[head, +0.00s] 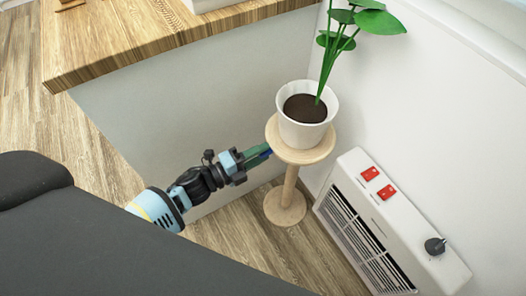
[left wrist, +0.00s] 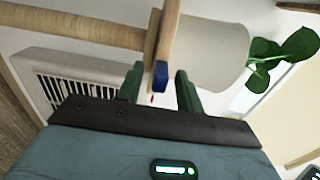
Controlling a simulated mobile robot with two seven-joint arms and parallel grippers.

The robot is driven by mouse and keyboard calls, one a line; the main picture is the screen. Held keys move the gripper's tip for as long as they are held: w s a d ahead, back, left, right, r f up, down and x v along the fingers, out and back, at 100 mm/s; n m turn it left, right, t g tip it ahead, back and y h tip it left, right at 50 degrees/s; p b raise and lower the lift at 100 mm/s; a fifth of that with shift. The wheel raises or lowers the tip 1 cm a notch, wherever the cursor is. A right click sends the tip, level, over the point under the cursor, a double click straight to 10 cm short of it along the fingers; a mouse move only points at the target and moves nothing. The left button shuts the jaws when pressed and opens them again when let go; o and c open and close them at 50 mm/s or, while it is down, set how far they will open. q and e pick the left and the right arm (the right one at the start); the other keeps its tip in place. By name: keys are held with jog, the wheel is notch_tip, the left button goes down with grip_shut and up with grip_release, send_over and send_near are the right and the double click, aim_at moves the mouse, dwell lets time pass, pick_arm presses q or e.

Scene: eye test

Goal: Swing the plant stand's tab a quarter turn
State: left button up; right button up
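The plant stand (head: 290,186) is pale wood, with a round top, a thin post and a round base on the floor. It also shows sideways in the left wrist view (left wrist: 100,30). A blue tab (left wrist: 160,77) sticks out from the edge of its top. A white pot (head: 304,132) with dark soil and a green plant (head: 341,43) stands upright on the top. My left gripper (head: 259,151) is at the stand top's left edge. In the left wrist view its green fingers (left wrist: 160,80) are open, one on each side of the tab, with gaps visible. My right gripper is not in view.
A white heater (head: 359,205) with two red switches (head: 378,182) and a dark knob (head: 434,246) stands right of the stand, by the wall. A wood-topped counter (head: 160,40) is behind my left arm. Wooden floor (head: 245,232) is clear left of the stand base.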

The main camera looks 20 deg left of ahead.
pick_arm(q)
jog(key=shift+w+d, duration=0.35)
jog(key=shift+w, duration=0.1)
grip_shut()
